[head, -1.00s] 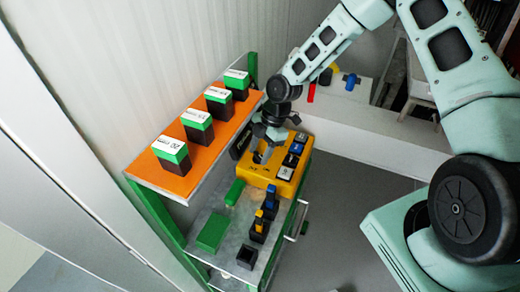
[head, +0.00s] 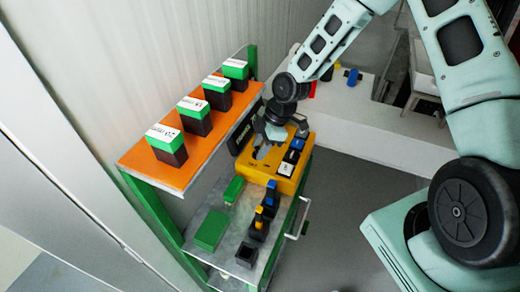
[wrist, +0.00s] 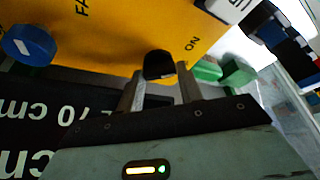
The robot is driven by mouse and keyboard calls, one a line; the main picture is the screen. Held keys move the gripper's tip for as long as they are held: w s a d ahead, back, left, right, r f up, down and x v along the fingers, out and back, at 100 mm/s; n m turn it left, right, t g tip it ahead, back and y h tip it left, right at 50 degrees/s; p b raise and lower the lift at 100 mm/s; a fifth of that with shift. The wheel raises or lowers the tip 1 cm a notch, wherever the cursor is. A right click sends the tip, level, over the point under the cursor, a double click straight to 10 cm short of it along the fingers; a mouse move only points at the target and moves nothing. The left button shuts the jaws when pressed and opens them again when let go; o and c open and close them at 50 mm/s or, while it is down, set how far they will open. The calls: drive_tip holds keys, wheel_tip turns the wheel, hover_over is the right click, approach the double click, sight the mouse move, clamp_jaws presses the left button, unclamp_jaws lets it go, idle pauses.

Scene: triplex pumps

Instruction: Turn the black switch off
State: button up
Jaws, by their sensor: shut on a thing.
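The yellow control box (head: 256,172) stands on the grey shelf in the head view. In the wrist view its yellow face (wrist: 110,35) fills the top, with the printed word "ON" at the right. The black switch (wrist: 158,64) sits on this face near its lower edge, left of "ON". My gripper (head: 263,150) is over the left part of the box and hides the switch in the head view. In the wrist view my gripper (wrist: 160,76) has one finger on each side of the black switch and is shut on it.
A blue knob (wrist: 30,45) is on the same face. Blue, black and white buttons (head: 291,156) line the box's right side. A black labelled panel (head: 240,135) stands close behind. Green blocks (head: 211,230) and black holders (head: 247,256) are in front. An orange shelf (head: 195,150) is at left.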

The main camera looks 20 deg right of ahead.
drive_tip(key=m+t+b, duration=0.1)
drive_tip(key=m, duration=0.1)
drive_tip(key=m+b, duration=0.2)
drive_tip(key=shift+s+f+t+h, duration=0.1)
drive_tip(key=shift+f+t+h, duration=0.05)
drive_tip(key=shift+t+h, duration=0.2)
drive_tip(key=shift+a+m+t+h+b, duration=0.1)
drive_tip(key=shift+m+t+h+b, duration=0.3)
drive_tip(key=shift+m+b, duration=1.05)
drive_tip(key=shift+r+m, duration=0.2)
drive_tip(key=shift+m, duration=0.25)
drive_tip(key=o, duration=0.7)
drive_tip(key=shift+s, duration=0.1)
drive_tip(key=p+v, duration=0.2)
drive_tip(key=v, duration=1.5)
drive_tip(key=shift+r+p, duration=0.15)
drive_tip(key=shift+p, duration=0.2)
drive_tip(key=shift+s, duration=0.15)
drive_tip(key=s+a+g+b, duration=0.1)
drive_tip(key=s+a, duration=0.2)
drive_tip(key=s, duration=0.4)
drive_tip(key=s+a+g+h+b, duration=0.1)
drive_tip(key=s+a, duration=0.3)
drive_tip(key=s, duration=0.3)
drive_tip(key=s+a+f+m+g+h+b, duration=0.1)
drive_tip(key=s+a+b, duration=0.1)
drive_tip(key=s, duration=0.6)
drive_tip(key=shift+a, duration=0.75)
